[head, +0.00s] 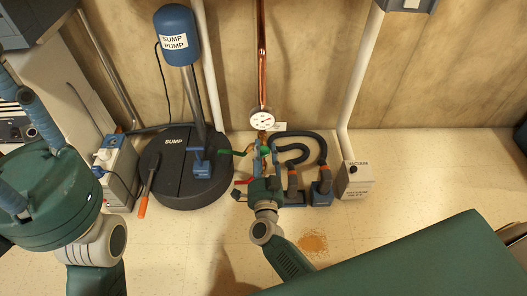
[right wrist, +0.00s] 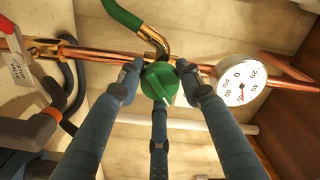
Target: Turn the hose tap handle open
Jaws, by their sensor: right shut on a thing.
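The hose tap handle (right wrist: 160,83) is a round green knob with a raised grip bar and a white mark, in the middle of the right wrist view. It sits on a brass tap (right wrist: 150,38) with a green hose end (right wrist: 122,14), on a copper pipe. My right gripper (right wrist: 159,75) is shut on the handle, with fingertips at its left and right sides and a third finger below. In the head view my right gripper (head: 263,160) covers most of the tap. My left gripper (head: 45,190) is at the left edge; its fingertips are cut off.
A pressure gauge (right wrist: 241,80) sits on the pipe close right of my fingers. A red lever (head: 245,181) is near my right gripper. The black sump lid (head: 160,185) with blue pump (head: 176,35) is left; dark hoses (head: 315,150) and a vacuum inlet (head: 356,178) are right.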

